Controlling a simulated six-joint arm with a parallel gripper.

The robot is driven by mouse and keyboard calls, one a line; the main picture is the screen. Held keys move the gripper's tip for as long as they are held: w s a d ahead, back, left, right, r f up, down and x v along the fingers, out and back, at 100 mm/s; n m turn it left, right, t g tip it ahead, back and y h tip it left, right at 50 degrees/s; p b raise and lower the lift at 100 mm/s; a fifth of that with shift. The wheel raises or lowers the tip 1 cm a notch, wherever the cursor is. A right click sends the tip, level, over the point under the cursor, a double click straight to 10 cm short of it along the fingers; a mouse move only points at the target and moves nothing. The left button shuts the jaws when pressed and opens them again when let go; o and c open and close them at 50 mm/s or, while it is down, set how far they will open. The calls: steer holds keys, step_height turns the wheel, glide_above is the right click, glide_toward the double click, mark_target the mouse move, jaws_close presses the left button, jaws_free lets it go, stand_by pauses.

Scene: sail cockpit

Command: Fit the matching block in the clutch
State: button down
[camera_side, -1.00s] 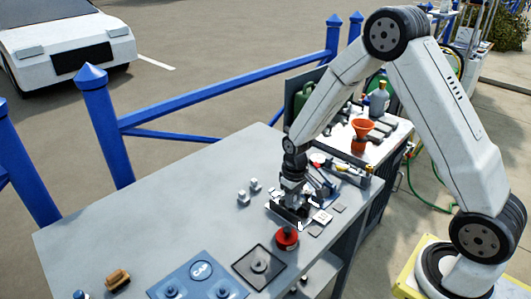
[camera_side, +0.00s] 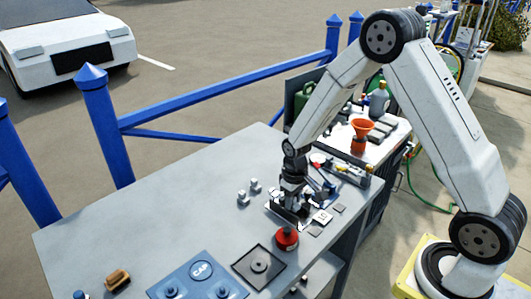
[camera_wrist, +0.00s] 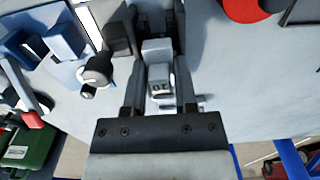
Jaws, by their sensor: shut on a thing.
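My gripper (camera_side: 292,196) points down over a dark fixture (camera_side: 276,209), apparently the clutch, near the right edge of the grey bench. In the wrist view my gripper (camera_wrist: 159,92) is shut on a small grey block (camera_wrist: 157,50) with a dark marking on its near face that I cannot read surely. The block sits between the two dark fingers. Whether it touches the fixture or is inside it is hidden by the fingers. Two other small light blocks (camera_side: 243,198) (camera_side: 255,185) stand apart on the bench, left of the gripper.
A white marked tile (camera_side: 322,216) and a red round pot (camera_side: 287,238) are close by on the near side. A dark square plate (camera_side: 258,267) and a blue panel (camera_side: 198,283) lie toward the front. An orange funnel (camera_side: 361,130) stands behind.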

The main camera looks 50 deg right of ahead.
steer(key=shift+f, duration=0.2)
jaws_free()
stand_by(0.4)
steer(key=shift+s+r, duration=0.1)
steer(key=shift+r, duration=2.9)
steer(key=s+a+r+t, duration=0.1)
steer(key=s+a+r, duration=0.1)
steer(key=s, duration=0.4)
steer(key=s+a+r+t, duration=0.1)
steer(key=s+a+r, duration=0.2)
steer(key=s, duration=0.3)
steer(key=shift+s+r+t, duration=0.15)
steer(key=shift+r+t, duration=0.15)
steer(key=shift+r, duration=0.15)
